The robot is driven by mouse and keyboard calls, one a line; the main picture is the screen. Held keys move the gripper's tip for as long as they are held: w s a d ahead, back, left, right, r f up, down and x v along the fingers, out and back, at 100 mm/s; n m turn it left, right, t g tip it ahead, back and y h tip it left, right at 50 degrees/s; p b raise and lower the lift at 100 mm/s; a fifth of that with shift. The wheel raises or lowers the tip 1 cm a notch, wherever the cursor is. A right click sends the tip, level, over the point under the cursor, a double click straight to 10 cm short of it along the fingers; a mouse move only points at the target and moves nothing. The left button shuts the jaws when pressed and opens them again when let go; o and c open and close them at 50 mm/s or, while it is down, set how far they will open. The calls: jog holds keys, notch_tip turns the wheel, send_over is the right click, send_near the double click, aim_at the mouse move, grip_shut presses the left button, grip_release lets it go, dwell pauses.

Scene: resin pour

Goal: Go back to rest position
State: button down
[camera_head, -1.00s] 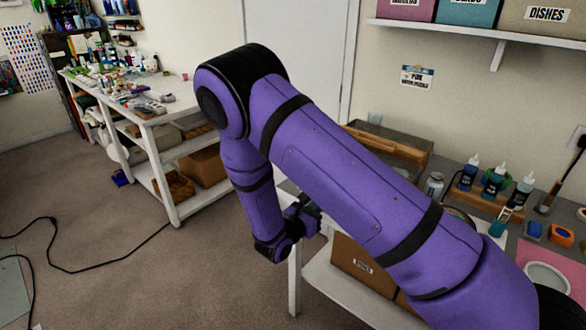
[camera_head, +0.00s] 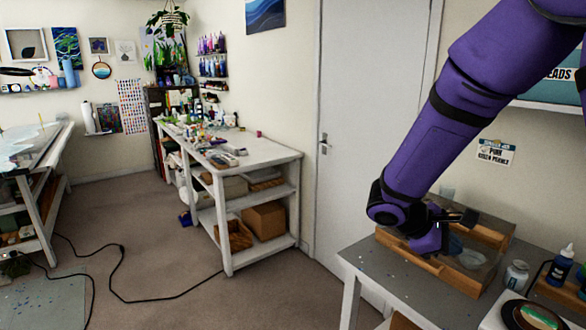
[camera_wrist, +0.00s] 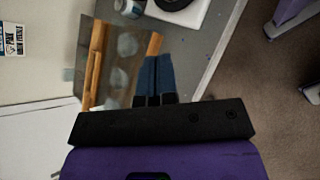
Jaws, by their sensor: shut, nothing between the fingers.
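My gripper (camera_wrist: 157,60) shows in the wrist view with its two dark blue fingers side by side, shut and empty. In the wrist view the fingers overlap the edge of a wood-sided box (camera_wrist: 97,62); I cannot tell how far above it they are. In the head view my purple arm comes down from the upper right and bends above the same wood-sided box (camera_head: 488,236). The dark end of the arm hangs over the box there, and the fingertips are hard to make out.
A grey worktable (camera_head: 372,262) holds the box, a small jar (camera_head: 516,275) and a blue bottle (camera_head: 562,266). A closed white door (camera_head: 362,120) is behind. A cluttered white shelf table (camera_head: 262,155) stands further left. A black cable (camera_head: 118,280) lies on the open carpet.

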jog(key=s+a+r+m+t+y, duration=0.1)
jog(key=s+r+m+t+y, duration=0.1)
jog(key=s+r+m+y, duration=0.3)
jog(key=s+a+r+m+t+y, duration=0.1)
jog(key=s+r+m+t+y, duration=0.2)
jog(key=s+r, duration=0.8)
jog(key=shift+s+m+t+y, duration=0.3)
jog(key=shift+s+m+y, duration=1.15)
jog(key=shift+s, duration=0.7)
jog(key=shift+a, duration=0.1)
